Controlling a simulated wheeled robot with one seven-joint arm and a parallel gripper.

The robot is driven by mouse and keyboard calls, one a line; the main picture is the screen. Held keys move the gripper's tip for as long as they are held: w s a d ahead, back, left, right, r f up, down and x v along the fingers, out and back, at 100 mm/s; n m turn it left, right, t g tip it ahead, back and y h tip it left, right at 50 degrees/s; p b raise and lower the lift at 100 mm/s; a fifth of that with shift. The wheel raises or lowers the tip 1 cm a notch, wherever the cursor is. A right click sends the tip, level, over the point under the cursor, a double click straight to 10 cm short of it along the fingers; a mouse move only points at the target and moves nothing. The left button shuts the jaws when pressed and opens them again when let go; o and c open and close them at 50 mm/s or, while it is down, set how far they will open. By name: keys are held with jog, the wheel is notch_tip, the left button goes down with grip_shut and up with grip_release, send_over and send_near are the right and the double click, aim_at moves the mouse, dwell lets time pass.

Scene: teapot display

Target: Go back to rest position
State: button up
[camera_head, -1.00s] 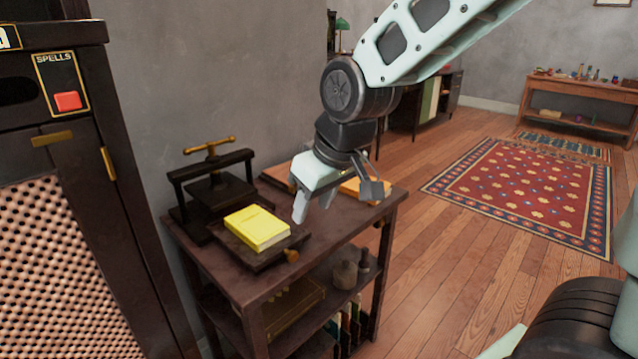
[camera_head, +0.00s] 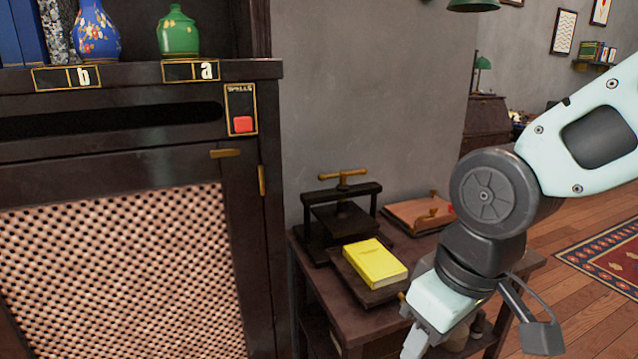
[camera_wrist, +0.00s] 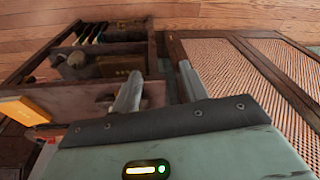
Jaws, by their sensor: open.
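My gripper (camera_head: 425,340) is in the lower right of the head view, pointing down in front of the small dark table (camera_head: 365,325). Its fingers also show in the wrist view (camera_wrist: 158,85), spread apart with nothing between them. A yellow book (camera_head: 375,263) lies on a dark board on the table, left of my gripper and apart from it. The fingertips are partly cut off at the bottom of the head view.
A dark cabinet (camera_head: 110,100) with a mesh door fills the left. On it stand a green pot (camera_head: 178,32) and a blue flowered vase (camera_head: 95,33). A press (camera_head: 340,215) stands on the table's back. Wooden floor (camera_head: 590,320) is open at right.

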jog(key=s+a+f+n+g, duration=0.1)
jog(key=s+f, duration=0.2)
jog(key=s, duration=0.4)
notch_tip(320, 180, up, 15)
jog(key=p, duration=1.5)
jog(key=shift+s+a+h, duration=0.2)
jog(key=shift+s+h, duration=0.1)
jog(key=shift+h, duration=0.1)
jog(key=shift+r, duration=0.1)
